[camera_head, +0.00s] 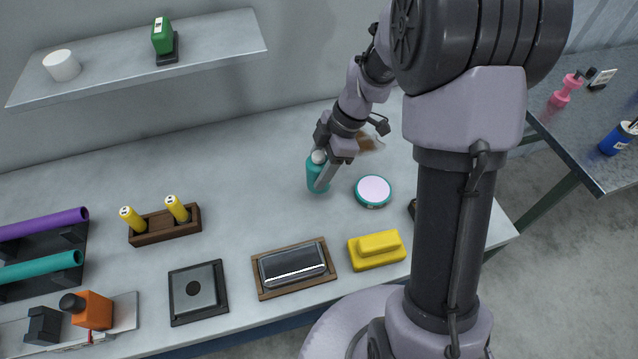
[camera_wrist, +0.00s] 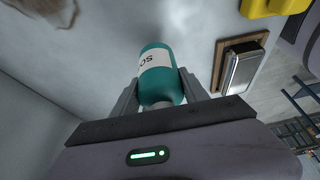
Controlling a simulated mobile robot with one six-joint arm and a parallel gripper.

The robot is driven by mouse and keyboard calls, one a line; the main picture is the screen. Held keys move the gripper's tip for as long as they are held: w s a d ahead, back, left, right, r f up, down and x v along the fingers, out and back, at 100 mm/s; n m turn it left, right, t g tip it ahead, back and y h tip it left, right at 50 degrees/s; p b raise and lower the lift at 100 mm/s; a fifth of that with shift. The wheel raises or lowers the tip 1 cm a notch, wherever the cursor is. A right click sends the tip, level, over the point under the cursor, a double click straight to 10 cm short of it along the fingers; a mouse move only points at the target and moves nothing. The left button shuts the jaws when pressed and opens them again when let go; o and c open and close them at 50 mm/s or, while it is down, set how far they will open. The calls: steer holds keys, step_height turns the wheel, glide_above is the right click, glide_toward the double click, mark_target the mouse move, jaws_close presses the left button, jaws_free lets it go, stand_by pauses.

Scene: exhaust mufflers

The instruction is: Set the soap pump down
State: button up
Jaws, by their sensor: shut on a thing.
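The soap pump (camera_head: 316,178) is a teal bottle with a pale top, on or just above the grey worktop (camera_head: 240,240), toward its back. I cannot tell whether its base touches the surface. My gripper (camera_head: 326,168) comes down from the upper right and is shut on the bottle, which looks about upright. In the wrist view the bottle (camera_wrist: 158,78) sits between both fingers, with a white label whose visible letters read "SO". My gripper and arm hide part of its right side.
A round white disc with a teal rim (camera_head: 373,191) lies close right of the bottle. A yellow block (camera_head: 377,250), a framed dark tray (camera_head: 293,267) and a wooden holder (camera_head: 165,225) with yellow cylinders stand nearer. The worktop left of the bottle is clear.

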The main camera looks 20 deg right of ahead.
step_height(320, 180, down, 4)
steer(key=shift+r+b, duration=0.1)
steer(key=shift+b, duration=0.4)
steer(key=o, duration=1.5)
